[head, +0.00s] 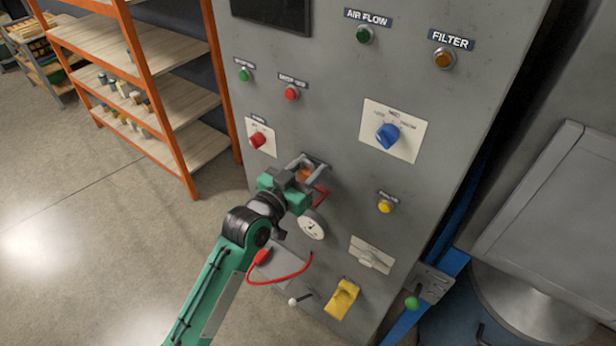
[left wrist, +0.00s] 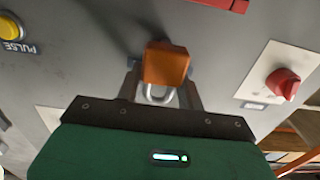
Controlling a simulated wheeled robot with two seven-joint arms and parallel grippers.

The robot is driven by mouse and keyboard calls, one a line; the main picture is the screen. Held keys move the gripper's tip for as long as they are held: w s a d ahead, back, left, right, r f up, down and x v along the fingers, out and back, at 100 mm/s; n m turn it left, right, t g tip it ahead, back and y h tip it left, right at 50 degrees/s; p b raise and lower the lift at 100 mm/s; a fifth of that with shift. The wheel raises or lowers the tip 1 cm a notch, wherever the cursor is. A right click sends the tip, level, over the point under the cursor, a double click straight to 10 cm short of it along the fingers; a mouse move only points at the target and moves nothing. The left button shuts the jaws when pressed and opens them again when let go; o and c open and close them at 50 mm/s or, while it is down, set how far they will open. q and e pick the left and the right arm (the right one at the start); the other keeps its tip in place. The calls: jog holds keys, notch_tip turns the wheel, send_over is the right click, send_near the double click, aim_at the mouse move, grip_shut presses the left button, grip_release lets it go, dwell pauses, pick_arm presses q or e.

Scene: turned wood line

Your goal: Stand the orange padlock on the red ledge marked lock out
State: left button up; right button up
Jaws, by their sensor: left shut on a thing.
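The orange padlock (left wrist: 167,64) is between the two fingers of my left gripper (left wrist: 162,82) in the left wrist view, its silver shackle on the side toward the gripper's palm. In the head view the padlock (head: 305,174) shows as a small orange patch, partly hidden by the left gripper (head: 307,172), which is shut on it in front of the grey cabinet. The red ledge (head: 320,196) shows just below and right of the gripper; its edge is also at the top of the left wrist view (left wrist: 218,4). Padlock and ledge look apart. Its marking is unreadable. My right gripper is out of view.
The grey cabinet (head: 330,90) carries a red knob (head: 257,140), a blue knob (head: 388,136), a yellow button (head: 385,206) and a round gauge (head: 311,224) near the ledge. A red cable (head: 290,277) hangs below. An orange-framed shelf (head: 150,75) stands left.

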pick_arm(q)
notch_tip(320, 180, down, 3)
jog(key=shift+f+p, duration=0.1)
jog(key=shift+p, duration=0.3)
jog(key=shift+w+f+p, duration=0.15)
jog(key=shift+f+p, duration=0.15)
jog(key=shift+f, duration=0.25)
jog(key=shift+f, duration=0.15)
jog(key=o, duration=1)
jog(key=shift+o, duration=0.2)
